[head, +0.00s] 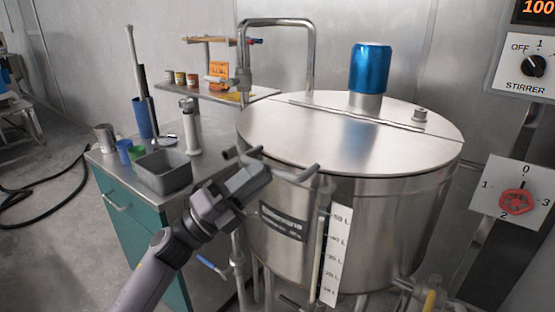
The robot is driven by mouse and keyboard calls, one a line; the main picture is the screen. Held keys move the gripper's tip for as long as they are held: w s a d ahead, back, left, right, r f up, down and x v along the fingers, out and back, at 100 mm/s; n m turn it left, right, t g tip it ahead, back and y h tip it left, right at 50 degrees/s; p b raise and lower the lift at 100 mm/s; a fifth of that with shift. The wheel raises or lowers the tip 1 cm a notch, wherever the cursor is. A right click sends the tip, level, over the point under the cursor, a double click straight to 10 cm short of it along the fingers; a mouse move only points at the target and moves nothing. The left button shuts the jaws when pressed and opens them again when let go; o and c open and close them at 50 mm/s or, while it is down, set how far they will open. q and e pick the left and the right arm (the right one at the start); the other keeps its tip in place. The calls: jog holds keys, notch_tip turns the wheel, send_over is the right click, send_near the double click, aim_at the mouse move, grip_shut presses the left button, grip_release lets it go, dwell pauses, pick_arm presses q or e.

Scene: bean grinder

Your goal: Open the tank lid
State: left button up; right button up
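The steel tank (385,225) stands at the centre right. Its round lid (330,140) lies flat and closed on the rim, with a seam across it and a blue motor (371,68) behind the seam. A bar handle (290,174) sticks out at the lid's front left edge. My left gripper (250,165) is at the left end of this handle, in front of the tank wall. Its fingertips overlap the handle in the picture, and I cannot tell whether they grip it. My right gripper is not in view.
A teal cabinet (135,225) with a steel top stands left of the tank, holding a grey bin (168,171) and cups. A pipe (312,55) arches behind the lid. A stirrer switch (533,66) and a red knob (516,202) are at the right.

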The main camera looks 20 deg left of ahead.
pick_arm(q)
jog(key=p+x, duration=0.1)
jog(key=x, duration=0.4)
